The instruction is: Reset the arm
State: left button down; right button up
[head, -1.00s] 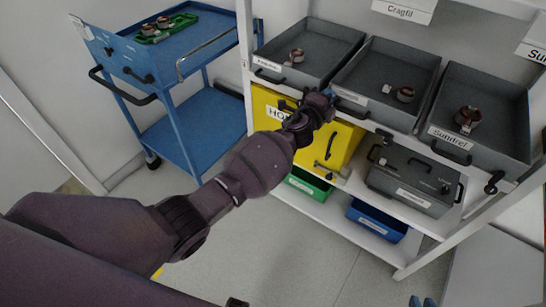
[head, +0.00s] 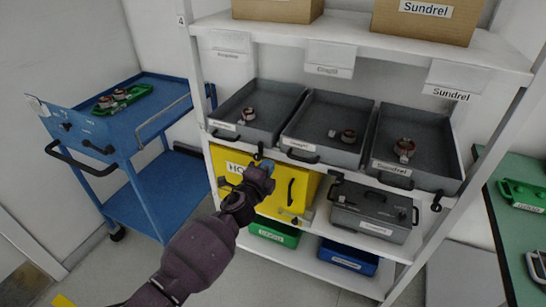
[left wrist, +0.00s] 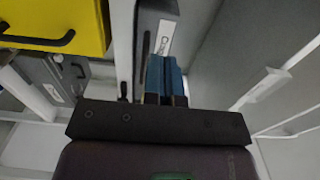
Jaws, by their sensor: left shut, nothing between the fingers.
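My left arm comes in from the bottom left in the head view, dark purple. Its gripper (head: 264,170) is up in front of the white shelf, by the yellow box (head: 296,187) and below the edge of the grey trays. In the left wrist view the blue fingers (left wrist: 165,78) are together with nothing between them. My right gripper is not in view.
The white shelf (head: 375,45) holds three grey trays (head: 255,105) with small copper-coloured parts, a grey case (head: 372,212), and green (head: 274,233) and blue (head: 347,258) bins. A blue cart (head: 160,125) stands left, a green-topped table (head: 510,240) right.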

pick_arm(q)
jog(key=s+a+r+n, duration=0.2)
jog(key=s+r+n, duration=0.15)
jog(key=n, duration=0.25)
jog(key=s+a+f+n+g+y, duration=0.2)
jog(key=s+a+f+n, duration=0.3)
jog(key=s, duration=0.6)
jog(key=s+a+f+n+g+y, duration=0.2)
jog(key=s+a+f+n, duration=0.2)
jog(key=s+a+f, duration=0.3)
jog(key=s+a+f+n+g+y, duration=0.1)
jog(key=s+a+f+n, duration=0.4)
jog(key=s, duration=1.1)
jog(key=shift+s+a+f+n+g+y, duration=0.2)
jog(key=shift+a+f+n+g+y, duration=0.25)
jog(key=shift+f, duration=0.45)
jog(key=shift+a, duration=0.1)
